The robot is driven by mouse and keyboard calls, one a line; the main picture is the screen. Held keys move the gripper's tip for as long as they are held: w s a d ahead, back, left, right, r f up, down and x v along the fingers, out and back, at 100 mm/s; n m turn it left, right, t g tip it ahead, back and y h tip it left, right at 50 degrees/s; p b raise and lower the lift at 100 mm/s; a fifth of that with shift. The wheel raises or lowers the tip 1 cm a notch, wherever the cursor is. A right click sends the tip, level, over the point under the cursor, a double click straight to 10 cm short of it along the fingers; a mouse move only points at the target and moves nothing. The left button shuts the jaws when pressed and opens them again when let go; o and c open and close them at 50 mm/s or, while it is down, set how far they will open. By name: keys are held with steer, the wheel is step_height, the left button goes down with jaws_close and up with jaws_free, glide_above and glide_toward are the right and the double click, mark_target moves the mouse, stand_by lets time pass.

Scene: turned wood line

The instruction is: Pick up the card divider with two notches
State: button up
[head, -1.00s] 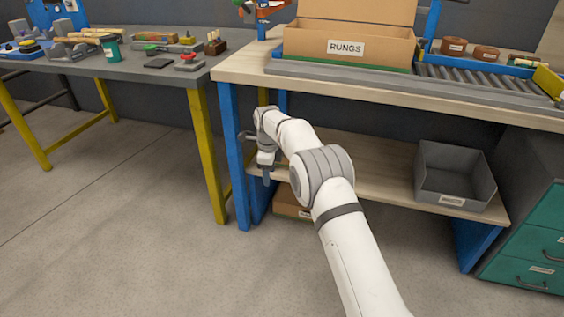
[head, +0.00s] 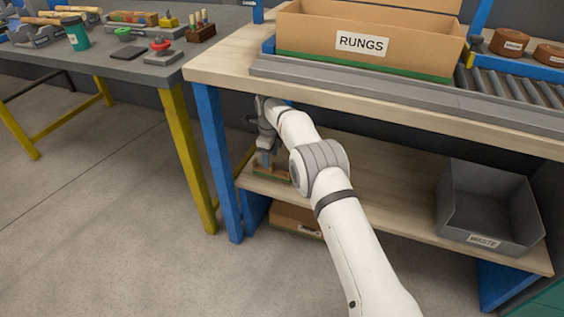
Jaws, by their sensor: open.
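I cannot make out a card divider with two notches in this view. My gripper (head: 266,161) hangs down under the workbench top, over the left end of the lower shelf (head: 370,210). It is open, small and partly covered by my own arm. A small tan and green holder or block (head: 262,173) sits on the shelf just below the fingertips. My gripper and arm hide part of it, and I cannot tell what it holds or whether the fingers touch it.
A cardboard box labelled RUNGS (head: 362,43) stands on the workbench (head: 215,66). A grey WASTE bin (head: 484,240) is at the shelf's right. A cardboard box (head: 297,218) sits below the shelf. A blue leg (head: 216,155) stands left of my gripper. The floor at left is clear.

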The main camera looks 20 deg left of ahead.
mark_target(272, 165)
steer(key=shift+w+a+f, duration=0.1)
steer(key=shift+w+f, duration=0.05)
steer(key=shift+f, duration=0.3)
step_height(272, 165, down, 2)
steer(key=shift+w+f+b, duration=0.15)
steer(key=shift+f+b, duration=0.05)
steer(key=shift+b, duration=0.45)
steer(key=f+b, duration=0.1)
steer(key=f, duration=0.1)
steer(key=f+b, duration=0.1)
steer(key=f, duration=0.1)
steer(key=shift+w+d+f, duration=0.1)
steer(key=shift+d+f, duration=0.1)
steer(key=shift+r, duration=0.1)
steer(key=shift+c, duration=0.2)
steer(key=c, duration=1)
steer(key=shift+r, duration=0.1)
